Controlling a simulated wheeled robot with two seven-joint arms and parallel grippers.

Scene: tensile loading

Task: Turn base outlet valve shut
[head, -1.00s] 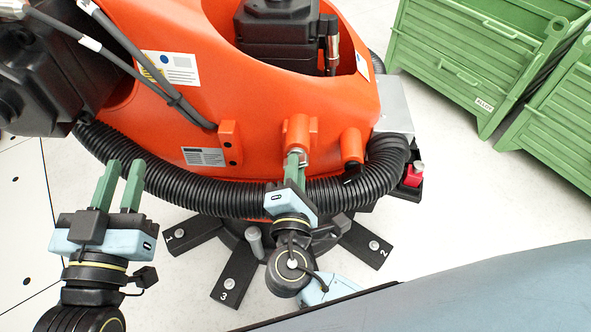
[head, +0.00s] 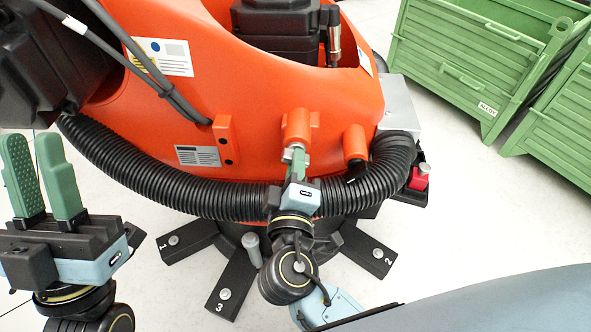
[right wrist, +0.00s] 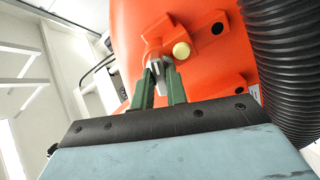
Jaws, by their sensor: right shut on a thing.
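The orange robot base (head: 255,120) fills the middle of the head view. The base outlet valve is an orange boss (head: 297,126) on its front with a small silver handle (head: 288,155) below it. My right gripper (head: 299,160) is shut on this handle, its green fingers pointing up at the boss. In the right wrist view, the fingers (right wrist: 158,82) hold the silver handle (right wrist: 155,67) from both sides, beneath the orange boss. The fingers partly hide the handle. My left gripper (head: 38,145) is open and empty at the far left, away from the valve.
A black corrugated hose (head: 185,192) runs across the base front, just behind my right gripper. An orange stub (head: 355,143) stands right of the valve. Black numbered feet (head: 237,280) spread on the floor. Green crates (head: 455,75) stand at the back right.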

